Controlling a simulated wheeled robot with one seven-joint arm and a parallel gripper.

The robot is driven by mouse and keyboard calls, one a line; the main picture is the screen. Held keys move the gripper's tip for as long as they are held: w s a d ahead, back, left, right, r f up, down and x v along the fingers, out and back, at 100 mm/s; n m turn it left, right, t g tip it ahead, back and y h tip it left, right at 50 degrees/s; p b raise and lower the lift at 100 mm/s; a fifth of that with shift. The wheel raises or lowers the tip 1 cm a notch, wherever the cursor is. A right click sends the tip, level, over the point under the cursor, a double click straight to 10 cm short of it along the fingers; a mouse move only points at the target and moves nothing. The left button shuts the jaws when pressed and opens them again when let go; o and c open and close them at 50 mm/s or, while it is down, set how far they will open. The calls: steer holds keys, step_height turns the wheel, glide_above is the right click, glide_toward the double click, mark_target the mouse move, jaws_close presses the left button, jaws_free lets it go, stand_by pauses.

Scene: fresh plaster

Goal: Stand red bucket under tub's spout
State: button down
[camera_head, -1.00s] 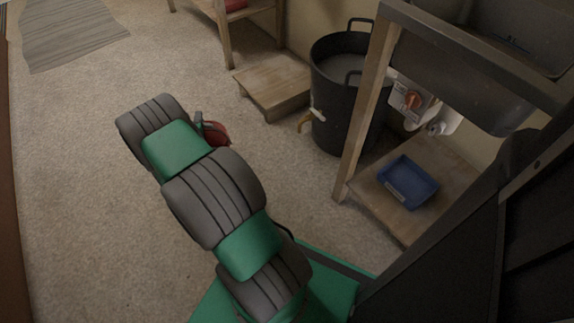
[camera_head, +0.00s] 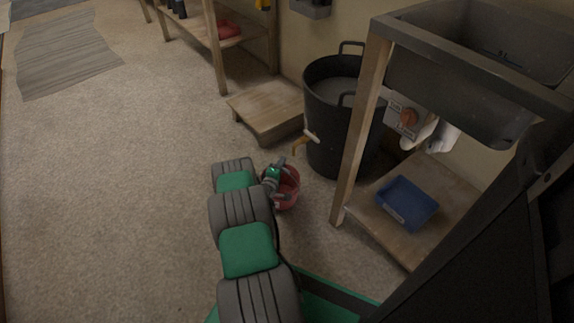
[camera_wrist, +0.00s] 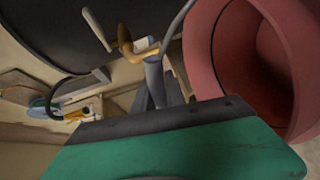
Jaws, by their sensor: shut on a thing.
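The red bucket (camera_head: 290,194) is beside my gripper (camera_head: 276,180) in the head view, just left of the dark tub (camera_head: 322,150). In the wrist view the bucket (camera_wrist: 203,45) fills the right side with its open mouth showing. My gripper (camera_wrist: 162,85) is shut on the bucket's thin grey handle, which runs up from the fingers. The tub's brass spout (camera_head: 300,146) sticks out low on the tub toward the bucket; it also shows in the wrist view (camera_wrist: 135,50), close beyond my fingertips. I cannot tell whether the bucket touches the floor.
A low wooden step (camera_head: 265,110) stands left of the tub. A wooden sink stand (camera_head: 350,160) stands to its right, with a blue tray (camera_head: 407,203) on its lower shelf. A shelf unit (camera_head: 215,50) is behind.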

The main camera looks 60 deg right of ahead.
steer(key=f+b+x, duration=0.1)
steer(key=b+x, duration=0.3)
steer(key=x, duration=0.4)
steer(key=shift+d+f+b, duration=0.15)
steer(key=shift+f+b, duration=0.2)
steer(key=shift+f, duration=0.05)
steer(key=c, duration=1.4)
jaws_free()
steer(key=shift+f, duration=0.15)
